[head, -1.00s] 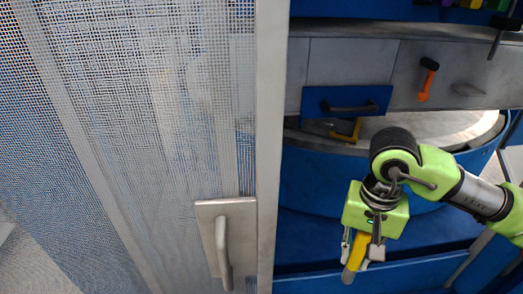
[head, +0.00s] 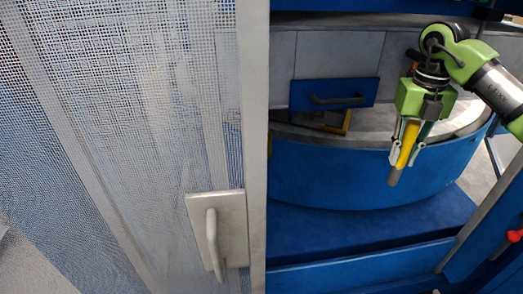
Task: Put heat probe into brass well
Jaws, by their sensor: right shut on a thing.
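My right gripper (head: 404,158) is shut on a yellow rod with a grey tip, which looks like the heat probe (head: 407,145). The probe points down and slightly left, in front of the blue curved wall of a round drum. A narrow dark green part shows beside the probe between the fingers. I cannot make out a brass well in this view. My left gripper is not in view.
A mesh door (head: 130,120) with a metal handle (head: 213,240) fills the left side. Behind the gripper stands the round blue drum (head: 330,168) with a metal rim. A blue panel with a dark handle (head: 336,98) and a yellow bracket (head: 346,122) are at its back. A blue ledge (head: 360,225) lies below.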

